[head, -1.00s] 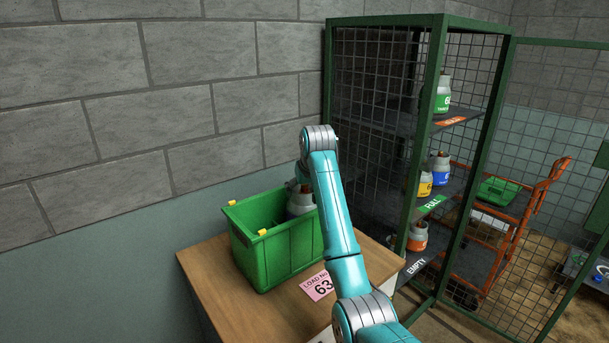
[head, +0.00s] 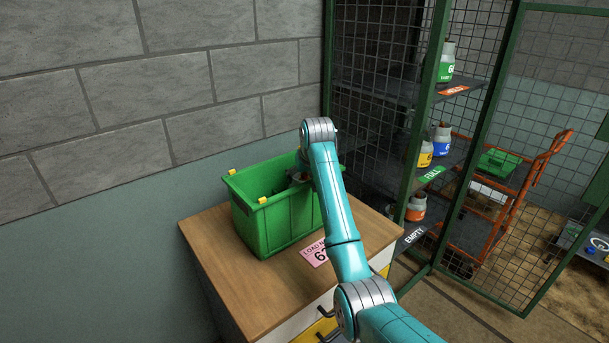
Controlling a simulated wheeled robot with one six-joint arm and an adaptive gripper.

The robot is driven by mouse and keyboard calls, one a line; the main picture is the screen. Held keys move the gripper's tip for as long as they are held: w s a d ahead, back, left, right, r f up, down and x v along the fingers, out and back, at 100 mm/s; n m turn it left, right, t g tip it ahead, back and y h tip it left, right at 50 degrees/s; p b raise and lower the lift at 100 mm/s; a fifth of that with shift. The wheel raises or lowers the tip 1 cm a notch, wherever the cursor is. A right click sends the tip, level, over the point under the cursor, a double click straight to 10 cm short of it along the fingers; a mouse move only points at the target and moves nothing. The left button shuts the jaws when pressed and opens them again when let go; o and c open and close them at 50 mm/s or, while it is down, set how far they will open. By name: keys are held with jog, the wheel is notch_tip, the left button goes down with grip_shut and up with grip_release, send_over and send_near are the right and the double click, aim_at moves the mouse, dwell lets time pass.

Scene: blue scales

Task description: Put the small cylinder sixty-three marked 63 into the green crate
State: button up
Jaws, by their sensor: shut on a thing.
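The green crate (head: 277,228) stands open-topped on the wooden cabinet, with yellow tabs on its rim. My gripper (head: 298,178) is at the crate's opening, on its right side, partly hidden by my arm and the crate wall. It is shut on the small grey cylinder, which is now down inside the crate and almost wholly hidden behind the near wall. Its marking does not show. I cannot tell whether it touches the crate floor.
To the right, a green mesh cage (head: 430,110) holds several small cylinders on shelves labelled FULL and EMPTY. An orange trolley (head: 510,200) stands beyond.

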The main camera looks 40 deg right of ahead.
jog(key=o, duration=1.6)
jog(key=shift+f, duration=0.15)
jog(key=v, duration=1.2)
